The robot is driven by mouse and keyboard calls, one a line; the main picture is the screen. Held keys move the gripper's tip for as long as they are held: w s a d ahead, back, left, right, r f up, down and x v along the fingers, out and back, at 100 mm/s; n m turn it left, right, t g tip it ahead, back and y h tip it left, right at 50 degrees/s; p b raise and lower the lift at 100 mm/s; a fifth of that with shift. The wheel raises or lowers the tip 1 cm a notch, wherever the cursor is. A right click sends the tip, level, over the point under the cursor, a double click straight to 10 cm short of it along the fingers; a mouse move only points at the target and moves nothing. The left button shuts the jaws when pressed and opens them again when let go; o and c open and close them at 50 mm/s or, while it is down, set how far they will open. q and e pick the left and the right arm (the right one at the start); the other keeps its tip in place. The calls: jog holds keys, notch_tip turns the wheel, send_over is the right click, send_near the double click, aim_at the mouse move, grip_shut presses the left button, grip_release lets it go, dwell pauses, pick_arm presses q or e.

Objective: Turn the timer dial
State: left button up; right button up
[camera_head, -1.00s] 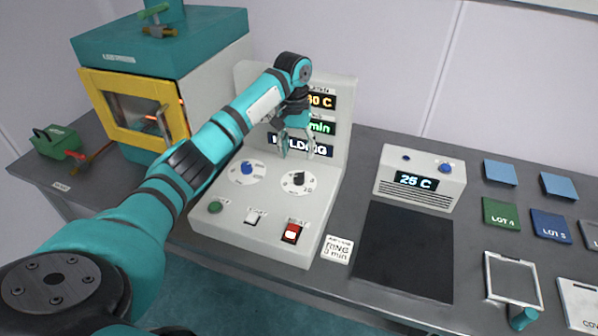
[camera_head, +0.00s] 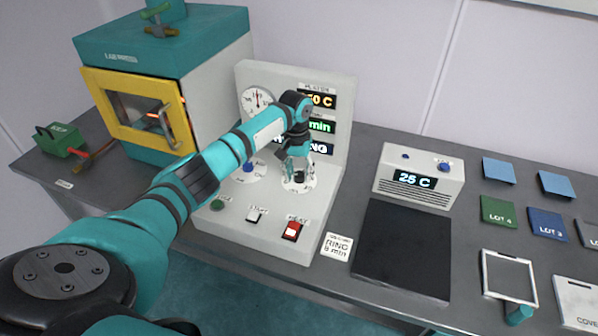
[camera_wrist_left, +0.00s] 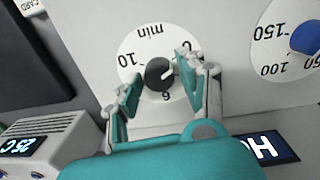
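The timer dial is a black knob (camera_wrist_left: 159,73) with a white pointer mark on a round white scale reading "min". In the head view the timer dial (camera_head: 299,177) sits on the sloped front of the white control panel, partly hidden by my gripper. My left gripper (camera_head: 299,184) is directly over it, pointing down. In the left wrist view the left gripper's fingers (camera_wrist_left: 157,76) are apart, one on each side of the knob, with visible gaps between fingers and knob. My right gripper is not in view.
A blue temperature knob (camera_head: 248,167) is left of the timer dial. Below are a green button (camera_head: 217,204), a white button (camera_head: 254,215) and a red switch (camera_head: 292,230). The panel's upright display wall (camera_head: 342,105) rises behind.

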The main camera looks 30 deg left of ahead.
pick_arm(q)
grip_shut()
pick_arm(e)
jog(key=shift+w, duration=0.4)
